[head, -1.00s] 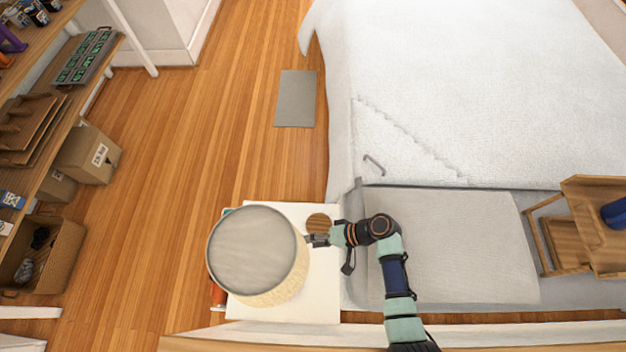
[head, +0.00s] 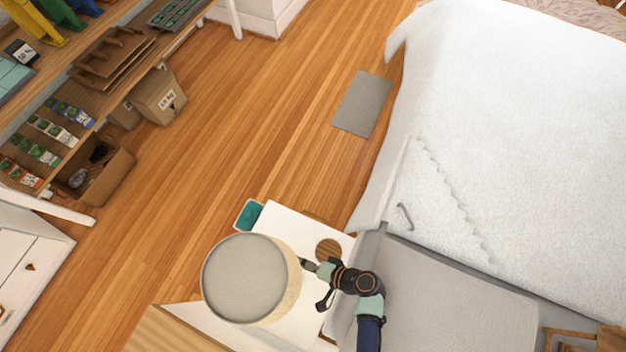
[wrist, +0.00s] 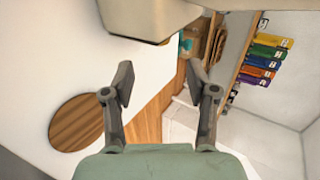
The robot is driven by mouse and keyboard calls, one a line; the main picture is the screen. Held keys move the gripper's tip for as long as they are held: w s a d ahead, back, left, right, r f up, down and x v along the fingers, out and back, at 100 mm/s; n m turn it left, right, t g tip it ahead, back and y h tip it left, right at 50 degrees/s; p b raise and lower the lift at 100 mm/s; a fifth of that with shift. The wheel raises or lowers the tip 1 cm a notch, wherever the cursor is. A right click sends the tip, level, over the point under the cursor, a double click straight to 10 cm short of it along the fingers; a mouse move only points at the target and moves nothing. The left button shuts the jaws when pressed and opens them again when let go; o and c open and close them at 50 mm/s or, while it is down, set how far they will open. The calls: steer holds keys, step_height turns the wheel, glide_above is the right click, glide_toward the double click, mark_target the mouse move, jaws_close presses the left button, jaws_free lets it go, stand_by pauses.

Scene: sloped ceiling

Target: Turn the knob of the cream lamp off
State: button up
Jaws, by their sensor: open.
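The cream lamp (head: 245,279) stands on a white bedside table (head: 284,217), seen from above with its round shade covering its base. My gripper (head: 305,264) is beside the right edge of the shade, low near the tabletop. In the wrist view my gripper (wrist: 162,90) is open with nothing between its fingers. A cream block-like form, apparently part of the lamp (wrist: 150,18), shows at the top of the wrist view, beyond the fingertips. The lamp's knob cannot be made out in either view.
A round wooden disc (head: 328,249) lies on the table near my gripper; it also shows in the wrist view (wrist: 77,122). The bed (head: 510,130) is to the right, shelves (head: 75,120) to the left.

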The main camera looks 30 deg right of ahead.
steer(key=shift+a+f, duration=0.1)
steer(key=shift+a, duration=0.1)
steer(key=b+x, duration=0.1)
steer(key=x, duration=0.7)
steer(key=shift+s+a, duration=0.1)
jaws_close()
steer(key=shift+f+b, duration=0.45)
steer(key=shift+b, duration=0.75)
steer(key=shift+s+t+y+b, duration=0.1)
steer(key=shift+t+y+b, duration=0.25)
steer(key=shift+b, duration=0.25)
steer(key=shift+r+t, duration=0.25)
steer(key=shift+r, duration=0.1)
